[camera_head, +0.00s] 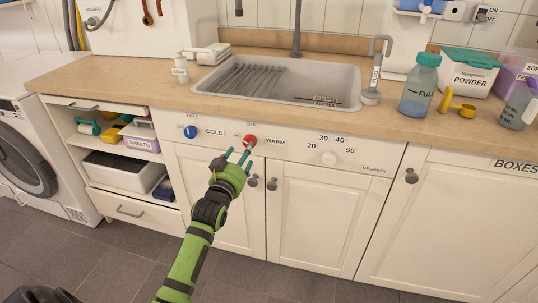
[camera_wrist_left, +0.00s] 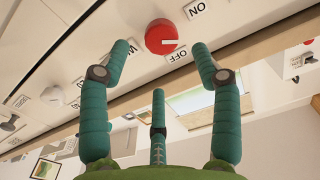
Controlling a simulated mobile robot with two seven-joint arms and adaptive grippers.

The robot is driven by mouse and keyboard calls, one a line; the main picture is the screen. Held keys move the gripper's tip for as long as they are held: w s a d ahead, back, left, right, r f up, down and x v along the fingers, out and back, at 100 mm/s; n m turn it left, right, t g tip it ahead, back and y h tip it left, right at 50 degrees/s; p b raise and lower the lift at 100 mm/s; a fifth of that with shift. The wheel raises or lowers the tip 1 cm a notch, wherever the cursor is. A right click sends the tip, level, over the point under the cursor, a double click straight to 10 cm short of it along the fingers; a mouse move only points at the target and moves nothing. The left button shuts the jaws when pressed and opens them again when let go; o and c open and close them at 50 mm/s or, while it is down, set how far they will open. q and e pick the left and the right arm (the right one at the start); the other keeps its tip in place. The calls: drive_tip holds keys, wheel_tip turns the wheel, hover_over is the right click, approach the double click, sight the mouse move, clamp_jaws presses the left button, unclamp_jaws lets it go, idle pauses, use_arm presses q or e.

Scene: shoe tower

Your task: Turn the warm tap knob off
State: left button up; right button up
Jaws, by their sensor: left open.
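The red warm tap knob (camera_head: 250,141) is on the white front panel below the sink, beside the WARM label. My right gripper is not in view.
The blue COLD knob (camera_head: 190,132) is left of the red one. A white temperature dial (camera_head: 328,158) is to the right. Cabinet door handles (camera_head: 271,184) stick out below. The worktop edge overhangs the panel. The floor in front is clear.

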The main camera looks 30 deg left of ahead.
sight(250, 140)
use_arm(q)
drive_tip(key=x, duration=0.6)
drive_tip(key=shift+w+a+f+b, duration=0.1)
drive_tip(key=shift+w+a+b, duration=0.15)
drive_tip(key=shift+w+b, duration=0.1)
drive_tip(key=shift+s, duration=0.1)
drive_tip(key=shift+c, duration=0.4)
drive_tip(key=c, duration=1.1)
